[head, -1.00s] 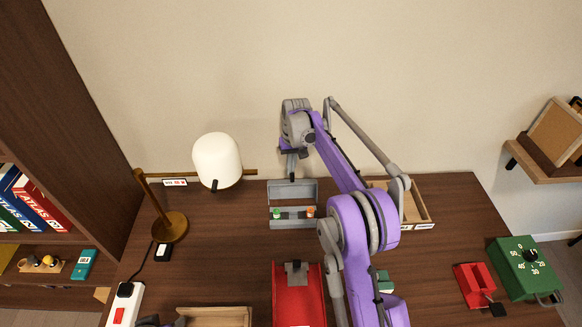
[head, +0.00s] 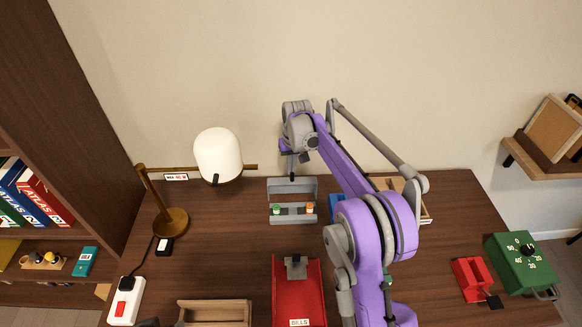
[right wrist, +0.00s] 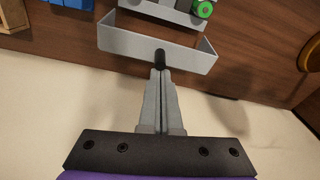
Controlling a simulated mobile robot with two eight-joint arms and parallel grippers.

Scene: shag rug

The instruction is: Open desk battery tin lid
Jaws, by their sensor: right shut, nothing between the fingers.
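The grey battery tin (head: 292,220) stands at the back of the desk, with its lid (head: 306,186) raised open on the wall side. A green-topped battery (head: 276,209) and an orange-topped one (head: 310,208) show inside the tin. My right gripper (head: 291,176) is shut and empty at the lid's upper edge. In the right wrist view, its dark tips (right wrist: 160,57) overlap the edge of the lid (right wrist: 190,52); I cannot tell whether they touch. The green battery (right wrist: 203,9) shows beyond the lid.
A brass lamp (head: 172,222) with a white shade stands left of the tin. A red tray (head: 285,308) lies in front, with a wooden tray (head: 215,302) beside it. A blue object (head: 337,208) and wooden box (head: 424,205) are partly behind my right arm.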

